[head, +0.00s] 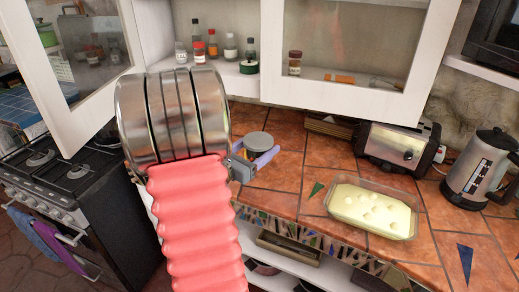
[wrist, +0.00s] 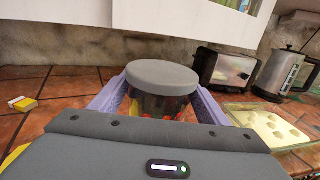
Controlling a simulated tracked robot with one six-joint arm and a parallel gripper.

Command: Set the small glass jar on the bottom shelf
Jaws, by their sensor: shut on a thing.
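The small glass jar (wrist: 160,104) has a flat grey lid and red, yellow and green contents. It stands upright between the lavender fingers of my gripper (wrist: 160,95), which are shut on its sides. In the head view the jar's grey lid (head: 257,141) shows above my gripper (head: 256,155), over the tiled counter. Its base is hidden, so I cannot tell whether it touches the counter. The wall cabinet's bottom shelf (head: 228,84) is above and behind my gripper. Several spice jars (head: 212,44) and a dark green container (head: 249,67) stand on it.
The cabinet's left glass door (head: 72,70) stands open; the right door (head: 350,50) covers that side. A butter-like dish (head: 373,208), toaster (head: 395,147) and kettle (head: 480,168) are on the counter to the right. A stove (head: 70,195) is at left. Open shelving lies below the counter.

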